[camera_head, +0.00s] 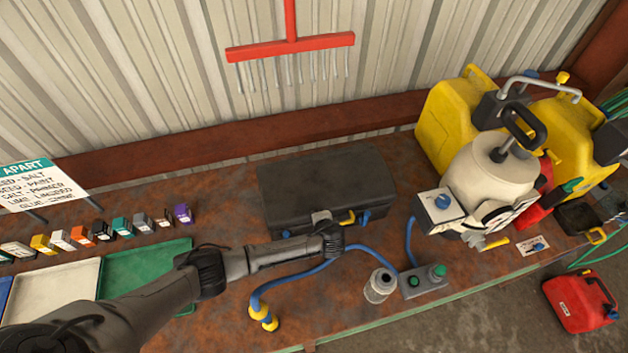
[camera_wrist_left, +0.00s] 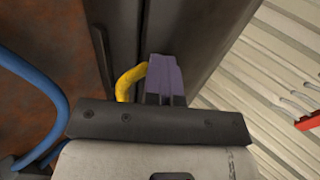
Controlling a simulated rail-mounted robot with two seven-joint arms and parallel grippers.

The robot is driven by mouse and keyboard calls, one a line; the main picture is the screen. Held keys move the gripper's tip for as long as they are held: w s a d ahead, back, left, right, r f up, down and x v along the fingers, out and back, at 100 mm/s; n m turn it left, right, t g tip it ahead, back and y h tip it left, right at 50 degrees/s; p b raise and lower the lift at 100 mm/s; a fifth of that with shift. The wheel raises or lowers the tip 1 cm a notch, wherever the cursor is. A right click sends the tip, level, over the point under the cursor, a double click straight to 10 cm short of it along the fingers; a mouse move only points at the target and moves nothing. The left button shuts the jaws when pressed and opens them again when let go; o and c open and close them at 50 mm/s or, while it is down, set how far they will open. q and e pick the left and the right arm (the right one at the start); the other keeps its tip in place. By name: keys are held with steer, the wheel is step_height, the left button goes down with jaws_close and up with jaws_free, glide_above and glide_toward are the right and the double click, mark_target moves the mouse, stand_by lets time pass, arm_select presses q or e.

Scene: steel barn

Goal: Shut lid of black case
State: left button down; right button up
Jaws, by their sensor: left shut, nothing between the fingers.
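The black case (camera_head: 318,182) stands on the rusty bench against the wall. Its lid looks down on the body in the head view, though the front seam is partly hidden by my arm. My left gripper (camera_head: 335,222) is at the front of the case, near the yellow piece. In the left wrist view the purple fingers (camera_wrist_left: 163,70) are shut and empty, close against the dark case (camera_wrist_left: 208,30), beside the yellow piece (camera_wrist_left: 129,82). Whether they touch it, I cannot tell.
A blue hose (camera_head: 290,285) loops in front of the case. A grey canister (camera_head: 380,286) and a control box (camera_head: 422,280) stand to the right, with a cream tank (camera_head: 490,180) beyond. A green tray (camera_head: 145,270) and small coloured boxes (camera_head: 101,231) lie left.

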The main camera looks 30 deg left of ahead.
arm_select(q)
steer(key=r+p+v, duration=0.1)
steer(key=v, duration=1.1)
steer(key=shift+w+a+r+p, duration=0.25)
steer(key=shift+p, duration=0.1)
